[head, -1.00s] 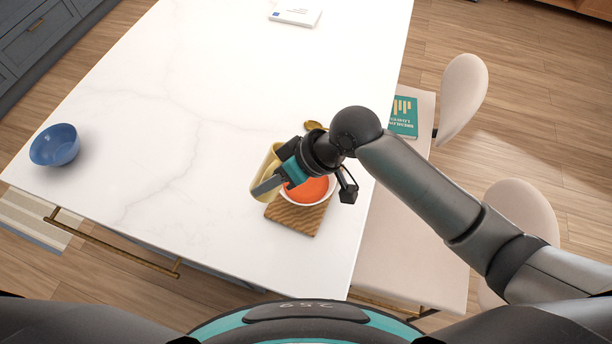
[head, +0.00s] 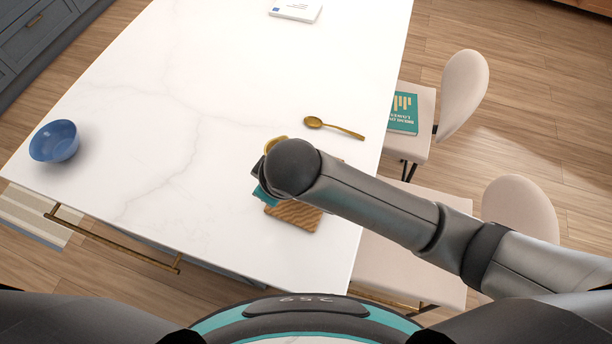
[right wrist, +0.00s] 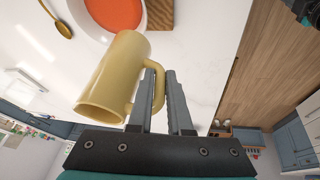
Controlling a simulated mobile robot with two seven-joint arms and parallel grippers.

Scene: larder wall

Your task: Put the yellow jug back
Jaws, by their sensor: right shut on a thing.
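The yellow jug (right wrist: 118,78) is in the right wrist view, with its handle between the fingers of my right gripper (right wrist: 162,75). The gripper is shut on that handle. In the head view only a small part of the jug (head: 275,144) shows past my right arm, and most of the gripper is hidden under the wrist. I cannot tell how high the jug is above the table. My left gripper is not in view.
A white bowl with orange contents (right wrist: 118,10) stands by a wooden board (head: 295,218) on the white table (head: 200,90). A gold spoon (head: 335,127) lies behind. A blue bowl (head: 54,143) is far left, a white book (head: 296,10) at the back. Chairs (head: 465,95) line the right edge.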

